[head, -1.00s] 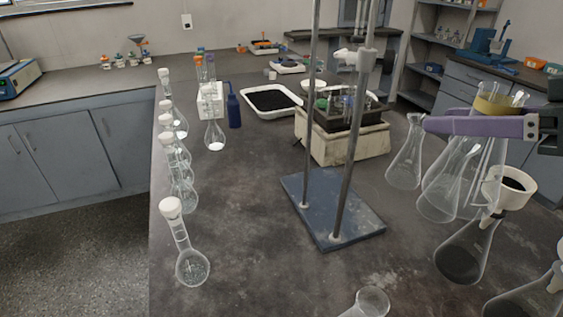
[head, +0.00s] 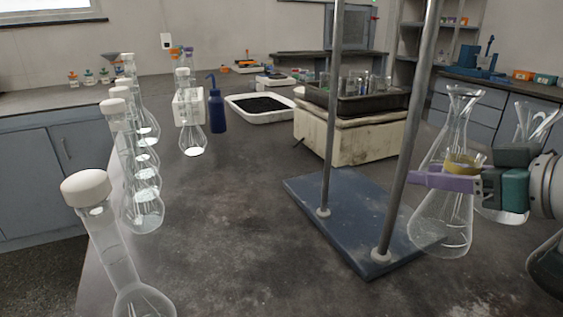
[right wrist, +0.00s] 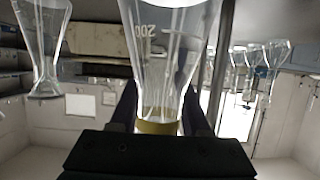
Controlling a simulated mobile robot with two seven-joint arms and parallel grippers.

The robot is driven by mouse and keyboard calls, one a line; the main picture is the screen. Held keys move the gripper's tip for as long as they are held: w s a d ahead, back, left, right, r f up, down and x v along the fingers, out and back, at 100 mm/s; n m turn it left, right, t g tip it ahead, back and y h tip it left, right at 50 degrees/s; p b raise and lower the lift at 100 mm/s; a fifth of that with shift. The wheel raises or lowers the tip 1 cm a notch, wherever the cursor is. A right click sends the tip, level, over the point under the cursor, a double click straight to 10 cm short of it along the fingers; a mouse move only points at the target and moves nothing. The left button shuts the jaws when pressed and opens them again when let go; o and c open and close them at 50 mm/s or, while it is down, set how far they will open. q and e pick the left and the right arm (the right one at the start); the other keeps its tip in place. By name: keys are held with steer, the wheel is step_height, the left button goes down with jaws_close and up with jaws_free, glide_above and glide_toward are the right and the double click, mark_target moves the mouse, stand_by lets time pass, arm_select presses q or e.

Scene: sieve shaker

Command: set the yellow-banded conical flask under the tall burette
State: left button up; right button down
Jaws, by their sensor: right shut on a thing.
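The yellow-banded conical flask (head: 440,228) is clear glass and upright in the head view, with the yellow band around its neck. My right gripper (head: 452,174) is shut on it at the band. It also fills the middle of the right wrist view (right wrist: 165,65), between my gripper's fingers (right wrist: 160,112). The flask's bottom overlaps the right edge of the blue stand base (head: 345,225) in the picture; I cannot tell whether it touches anything. Two metal rods (head: 329,140) rise from this base past the top edge, so any burette on them is out of view. My left gripper is not shown.
Another conical flask (head: 522,130) stands behind my right gripper. A row of white-capped volumetric flasks (head: 142,205) lines the left bench edge. A boxy bath (head: 350,135) and a white tray (head: 285,112) stand behind the base. The bench left of the base is clear.

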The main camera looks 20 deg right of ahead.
steer(key=shift+w+r+b+x, duration=0.15)
steer(key=shift+r+b+x, duration=0.45)
steer(key=shift+x, duration=2)
steer(key=shift+w+r+b+x, duration=0.2)
steer(key=shift+b+x, duration=0.85)
steer(key=shift+x, duration=1.6)
steer(key=shift+w+r+b+x, duration=0.15)
steer(key=shift+r+b+x, duration=0.45)
steer(key=shift+x, duration=2)
steer(key=shift+f, duration=0.15)
steer(key=shift+f+b, duration=0.15)
steer(key=shift+b, duration=0.15)
steer(key=shift+c, duration=1.8)
jaws_free()
